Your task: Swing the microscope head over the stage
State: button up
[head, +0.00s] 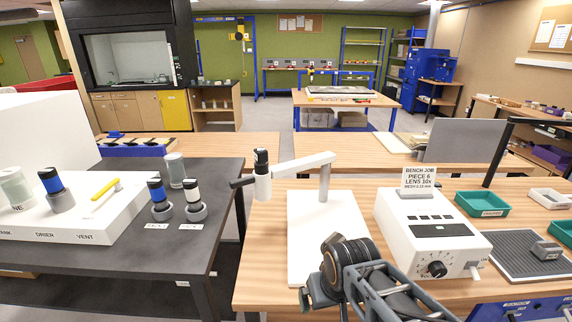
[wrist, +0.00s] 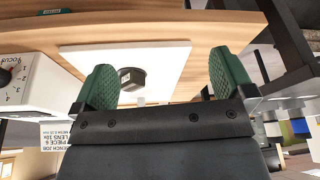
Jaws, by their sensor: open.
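The microscope has a white base plate (head: 302,235), a white post (head: 323,185) and a horizontal arm (head: 302,163) reaching left. Its white head (head: 262,183), with a black eyepiece on top and a dark handle at its left, hangs left of the base plate, near the table's left edge. The round black stage (wrist: 131,78) sits on the base plate in the wrist view; in the head view my arm hides it. My gripper (wrist: 166,76) shows green fingers spread wide, with nothing between them held. It is above the base plate, apart from the microscope head. In the head view its fingers are hidden.
A white control box (head: 428,233) with a dial and a bench job sign stands right of the base plate. Green trays (head: 482,203) and a grey ribbed mat (head: 515,257) lie further right. A dark bench (head: 205,250) with jars stands left, across a gap.

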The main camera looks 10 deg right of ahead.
aim_at(262, 174)
jog(key=z, duration=2.6)
jog(key=k, duration=2.3)
jog(key=u, duration=2.3)
jog(key=i, duration=0.5)
jog(key=u, duration=0.05)
